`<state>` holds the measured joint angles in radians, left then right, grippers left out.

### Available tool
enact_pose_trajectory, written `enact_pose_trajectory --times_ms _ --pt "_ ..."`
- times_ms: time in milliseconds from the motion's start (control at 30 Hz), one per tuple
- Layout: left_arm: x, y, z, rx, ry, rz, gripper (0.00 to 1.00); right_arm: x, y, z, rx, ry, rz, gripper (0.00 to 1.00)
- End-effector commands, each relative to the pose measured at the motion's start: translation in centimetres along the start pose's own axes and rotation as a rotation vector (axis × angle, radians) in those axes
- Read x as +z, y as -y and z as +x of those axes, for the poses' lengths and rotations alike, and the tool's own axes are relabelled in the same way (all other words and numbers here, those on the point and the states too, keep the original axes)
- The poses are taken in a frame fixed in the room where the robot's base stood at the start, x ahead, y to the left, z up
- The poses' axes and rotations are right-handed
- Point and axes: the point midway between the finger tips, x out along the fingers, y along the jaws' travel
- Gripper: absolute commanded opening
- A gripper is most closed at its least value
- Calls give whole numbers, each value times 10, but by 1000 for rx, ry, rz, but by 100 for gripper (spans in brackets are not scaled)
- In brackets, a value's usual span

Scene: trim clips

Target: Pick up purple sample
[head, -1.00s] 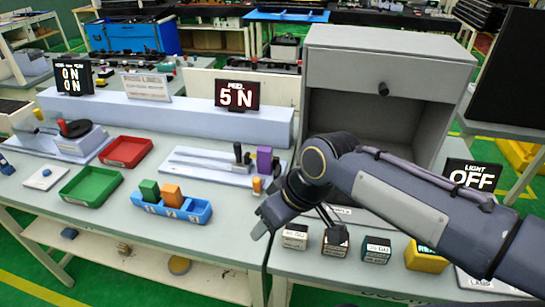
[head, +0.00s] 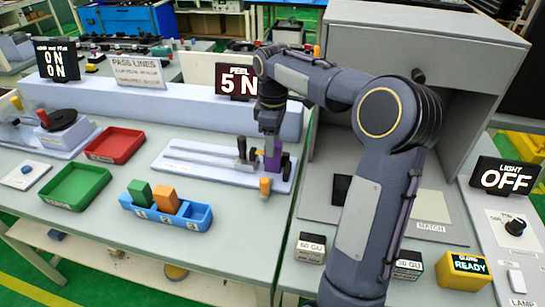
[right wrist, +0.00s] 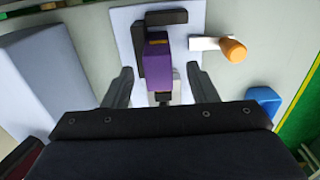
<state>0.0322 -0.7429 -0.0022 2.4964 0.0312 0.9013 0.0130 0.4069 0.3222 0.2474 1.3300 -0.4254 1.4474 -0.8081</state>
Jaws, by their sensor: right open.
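The purple sample (head: 272,156) stands on the white peel-test base (head: 200,165) at its right end, partly hidden by my gripper in the head view. In the right wrist view the purple sample (right wrist: 158,70) lies between my two fingers, with dark clamp parts close around it. My right gripper (head: 271,140) points down over the sample. In the wrist view its fingers (right wrist: 160,82) are apart, with gaps on both sides of the sample. My left gripper does not show.
An orange knob (head: 265,187) stands just in front of the base. A blue tray (head: 165,213) holds a green and an orange block. A red tray (head: 115,146) and a green tray (head: 76,188) lie left. A grey booth (head: 425,50) and small cube boxes stand right.

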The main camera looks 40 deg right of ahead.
Motion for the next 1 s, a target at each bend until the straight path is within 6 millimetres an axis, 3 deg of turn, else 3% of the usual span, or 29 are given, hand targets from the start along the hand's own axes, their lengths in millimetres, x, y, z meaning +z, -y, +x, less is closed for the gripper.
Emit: enact_pose_trajectory --times_ms 200,467,867,1000 --pt "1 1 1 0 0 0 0 0 -2 27 0 1 1 53" --pt "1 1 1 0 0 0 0 0 -2 29 1 -1 1 53" --pt "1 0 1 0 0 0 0 0 -1 28 1 -1 2 1" --pt "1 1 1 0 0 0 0 0 -1 28 1 -1 2 1"
